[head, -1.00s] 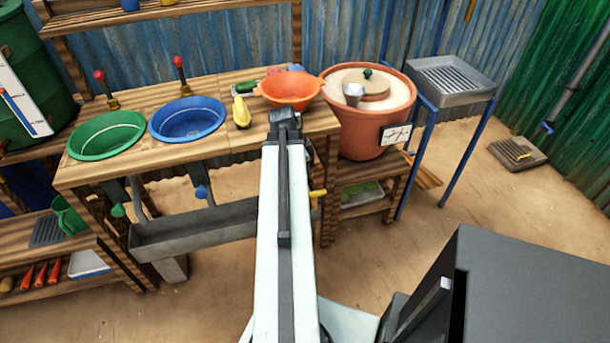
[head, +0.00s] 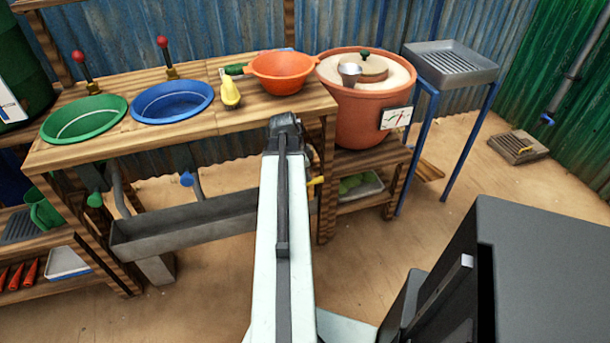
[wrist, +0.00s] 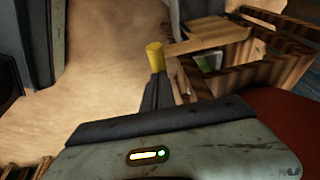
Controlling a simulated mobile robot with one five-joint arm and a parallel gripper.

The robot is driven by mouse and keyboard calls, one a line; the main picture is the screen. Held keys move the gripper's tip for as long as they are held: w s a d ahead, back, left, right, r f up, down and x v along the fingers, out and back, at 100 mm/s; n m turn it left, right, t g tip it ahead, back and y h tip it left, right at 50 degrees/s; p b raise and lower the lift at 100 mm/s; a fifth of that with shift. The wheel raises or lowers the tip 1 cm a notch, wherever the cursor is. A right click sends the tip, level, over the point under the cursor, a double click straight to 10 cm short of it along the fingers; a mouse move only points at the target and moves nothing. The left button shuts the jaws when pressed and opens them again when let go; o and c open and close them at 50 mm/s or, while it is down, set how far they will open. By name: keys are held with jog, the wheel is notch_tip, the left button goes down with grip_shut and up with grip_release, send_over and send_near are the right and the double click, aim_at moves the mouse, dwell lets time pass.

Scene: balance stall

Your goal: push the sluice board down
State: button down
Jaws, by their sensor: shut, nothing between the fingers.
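A yellow handle (head: 316,181) sticks out beside my arm, below the counter front, near the right end of the grey trough (head: 190,226). I cannot tell whether it belongs to the sluice board, and no board shows clearly. In the wrist view a yellow cylindrical end (wrist: 155,57) stands just beyond my gripper (wrist: 156,88). The dark fingers are shut and empty; I cannot tell whether they touch the yellow end. In the head view my arm's dark end overlaps the counter's front edge, below the orange bowl, and the fingers are hidden.
The wooden counter (head: 130,142) bears a green basin (head: 84,117), a blue basin (head: 172,102), a yellow squash-like object (head: 230,94) and an orange bowl (head: 281,72). A large clay pot (head: 366,122) stands right of it. Sandy floor (head: 420,260) is open in front.

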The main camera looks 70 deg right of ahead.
notch_tip(320, 180, down, 8)
jog(key=b, duration=0.8)
jog(key=shift+a+f+b, duration=0.15)
jog(key=shift+a+b, duration=0.05)
jog(key=shift+b, duration=0.1)
jog(key=shift+s, duration=0.1)
jog(key=s+p+v, duration=0.1)
jog(key=p+v, duration=1.3)
jog(key=shift+d+r, duration=0.3)
jog(key=shift+d, duration=0.1)
